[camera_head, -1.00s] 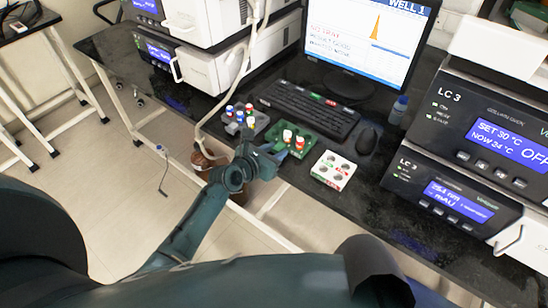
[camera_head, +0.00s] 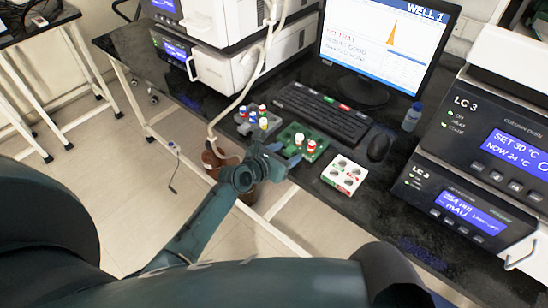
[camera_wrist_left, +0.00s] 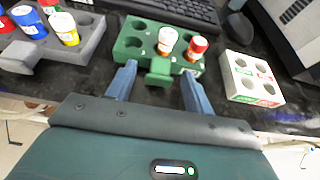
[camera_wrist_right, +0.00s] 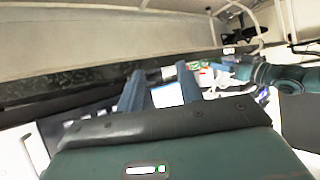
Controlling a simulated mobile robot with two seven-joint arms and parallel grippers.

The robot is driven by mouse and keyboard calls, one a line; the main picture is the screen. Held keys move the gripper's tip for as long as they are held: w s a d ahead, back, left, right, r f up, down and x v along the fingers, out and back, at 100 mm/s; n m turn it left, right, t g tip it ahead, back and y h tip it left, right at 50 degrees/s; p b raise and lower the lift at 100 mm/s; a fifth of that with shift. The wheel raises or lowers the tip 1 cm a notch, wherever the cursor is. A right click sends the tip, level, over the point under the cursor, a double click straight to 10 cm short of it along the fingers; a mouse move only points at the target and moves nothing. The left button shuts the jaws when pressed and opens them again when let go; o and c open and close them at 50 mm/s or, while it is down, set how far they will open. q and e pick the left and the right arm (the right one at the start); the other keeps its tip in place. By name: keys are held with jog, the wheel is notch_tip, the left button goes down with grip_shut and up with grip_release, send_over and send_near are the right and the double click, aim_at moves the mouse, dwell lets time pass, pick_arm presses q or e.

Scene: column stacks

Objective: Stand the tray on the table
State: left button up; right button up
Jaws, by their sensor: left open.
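A green tray (camera_head: 300,142) sits near the front edge of the black table, with a white-capped and a red-capped vial in two of its holes. It also shows in the left wrist view (camera_wrist_left: 132,40), with a handle tab (camera_wrist_left: 158,72) towards me. My left gripper (camera_head: 275,155) is open at the tray's front, its fingers (camera_wrist_left: 158,76) on either side of the tab, without a visible grip. A grey tray (camera_head: 243,126) with several vials is to its left, and a white tray (camera_head: 341,173) without vials to its right. My right gripper (camera_wrist_right: 160,72) is open and empty, away from the trays.
A keyboard (camera_head: 322,107), a mouse (camera_head: 379,147) and a small blue-capped bottle (camera_head: 412,117) lie behind the trays. A monitor (camera_head: 385,45) stands at the back. Instruments (camera_head: 470,205) stand at the right. A brown bottle (camera_head: 215,162) is beyond the table's front edge.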

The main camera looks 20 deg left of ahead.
pick_arm(q)
jog(key=p+v, duration=0.2)
jog(key=v, duration=0.9)
jog(key=s+d+f+m, duration=0.1)
jog(key=s+m, duration=0.4)
jog(key=m, duration=0.6)
jog(key=s+d+f+m+g, duration=0.1)
jog(key=s+d+m, duration=0.2)
jog(key=m, duration=0.9)
jog(key=s+d+f+m+g+y, duration=0.1)
jog(key=s+d+f+m, duration=0.1)
jog(key=s+m, duration=0.5)
jog(key=m, duration=0.5)
jog(key=shift+s, duration=0.3)
pick_arm(e)
jog(key=shift+d+r, duration=0.2)
jog(key=shift+d, duration=0.2)
pick_arm(q)
jog(key=shift+a+f, duration=0.1)
